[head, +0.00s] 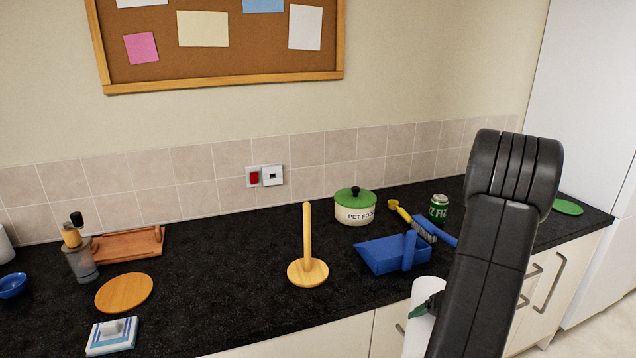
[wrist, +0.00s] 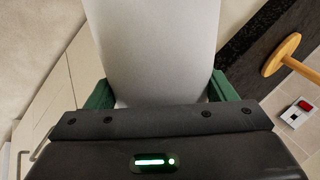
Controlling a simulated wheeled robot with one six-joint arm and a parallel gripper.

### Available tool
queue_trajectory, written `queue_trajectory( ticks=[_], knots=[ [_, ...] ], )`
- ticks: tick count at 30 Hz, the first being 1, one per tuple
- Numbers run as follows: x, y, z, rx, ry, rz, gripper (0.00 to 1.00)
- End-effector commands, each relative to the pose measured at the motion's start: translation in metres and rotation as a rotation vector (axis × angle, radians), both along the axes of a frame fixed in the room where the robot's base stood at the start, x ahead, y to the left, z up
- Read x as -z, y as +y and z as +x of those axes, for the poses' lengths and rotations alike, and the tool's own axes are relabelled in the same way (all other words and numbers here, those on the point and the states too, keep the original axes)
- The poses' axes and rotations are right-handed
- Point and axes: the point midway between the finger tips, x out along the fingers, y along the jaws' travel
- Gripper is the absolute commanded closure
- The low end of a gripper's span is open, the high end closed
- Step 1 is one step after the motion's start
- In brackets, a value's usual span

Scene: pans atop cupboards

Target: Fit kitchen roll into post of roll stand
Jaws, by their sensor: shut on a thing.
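The wooden roll stand (head: 308,271) stands upright on the black worktop, with a round base and a bare vertical post. Its tilted image also shows at the right of the wrist view (wrist: 281,54). The white kitchen roll (wrist: 160,45) fills the middle of the wrist view, between the green fingers of my gripper (wrist: 158,96), which is shut on it. In the head view the kitchen roll (head: 418,320) shows in front of the worktop's front edge, to the right of and nearer than the stand. My arm hides part of the roll and most of the gripper.
A blue dustpan (head: 385,254), a brush (head: 425,230), a green can (head: 438,207) and a green-lidded pet food pot (head: 355,208) stand right of the stand. A round wooden board (head: 124,292) lies left. The worktop around the stand's left and front is clear.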

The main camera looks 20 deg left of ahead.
Motion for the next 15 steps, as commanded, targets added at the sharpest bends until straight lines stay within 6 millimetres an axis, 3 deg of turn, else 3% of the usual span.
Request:
queue_trajectory(
  ticks=[11, 15],
  knots=[
    [-0.164, 0.027, -0.012, -0.271, -0.570, 0.135, 0.53],
    [-0.242, 0.041, -0.017, -0.404, -0.854, 0.269, 0.53]
  ],
)
